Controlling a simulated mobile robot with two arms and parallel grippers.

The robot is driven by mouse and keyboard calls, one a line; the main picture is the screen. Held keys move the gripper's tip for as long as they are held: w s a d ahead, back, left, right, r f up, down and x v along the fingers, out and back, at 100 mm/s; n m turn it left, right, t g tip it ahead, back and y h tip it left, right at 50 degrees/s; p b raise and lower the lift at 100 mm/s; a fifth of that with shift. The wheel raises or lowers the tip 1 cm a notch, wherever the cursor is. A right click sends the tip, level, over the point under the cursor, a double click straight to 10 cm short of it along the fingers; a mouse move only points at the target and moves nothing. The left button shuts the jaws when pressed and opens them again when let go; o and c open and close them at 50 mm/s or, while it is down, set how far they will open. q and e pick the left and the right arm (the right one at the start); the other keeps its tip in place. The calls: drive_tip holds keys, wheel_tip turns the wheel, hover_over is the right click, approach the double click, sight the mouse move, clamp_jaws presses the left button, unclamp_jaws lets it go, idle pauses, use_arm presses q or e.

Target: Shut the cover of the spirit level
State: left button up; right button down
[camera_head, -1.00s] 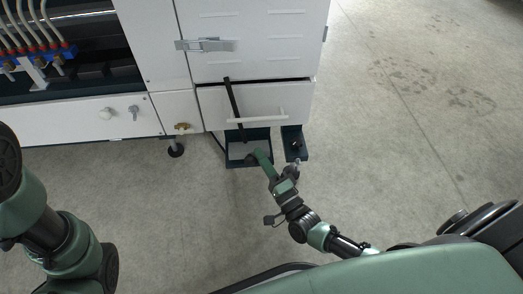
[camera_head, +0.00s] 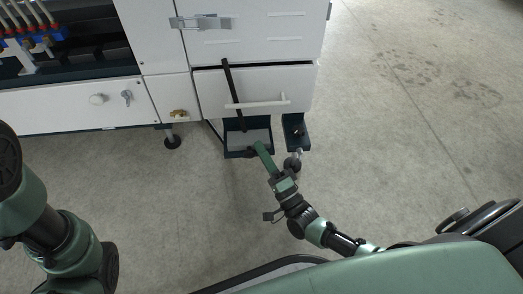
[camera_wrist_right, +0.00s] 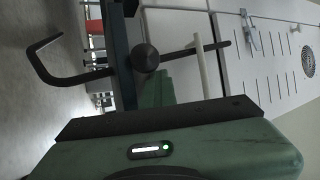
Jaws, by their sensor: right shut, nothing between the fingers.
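No spirit level or cover can be made out for certain in either view. My right gripper (camera_head: 258,147) is shut and empty, reaching down to the front of a dark-framed recess (camera_head: 263,124) under the white cabinet; I cannot tell if it touches anything. In the right wrist view, a round black knob (camera_wrist_right: 145,58) and a bent black handle (camera_wrist_right: 42,62) lie just beyond the green gripper body (camera_wrist_right: 190,140). My left gripper is out of view; only left arm links show.
The white cabinet (camera_head: 210,85) has a drawer-like front with a white bar handle (camera_head: 262,102). A slanted black bar (camera_head: 232,88) crosses that front. A dark foot bracket (camera_head: 296,130) stands to the right. The concrete floor (camera_head: 420,150) is clear on the right.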

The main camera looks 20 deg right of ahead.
drive_tip(key=shift+s+d+f+g, duration=0.15)
drive_tip(key=shift+f+g, duration=0.15)
drive_tip(key=shift+f, duration=0.65)
drive_tip(key=r+p+v, duration=0.1)
drive_tip(key=p+v, duration=0.1)
drive_tip(key=v, duration=0.5)
drive_tip(key=shift+s+p, duration=0.2)
drive_tip(key=shift+p, duration=0.2)
drive_tip(key=shift+r, duration=0.1)
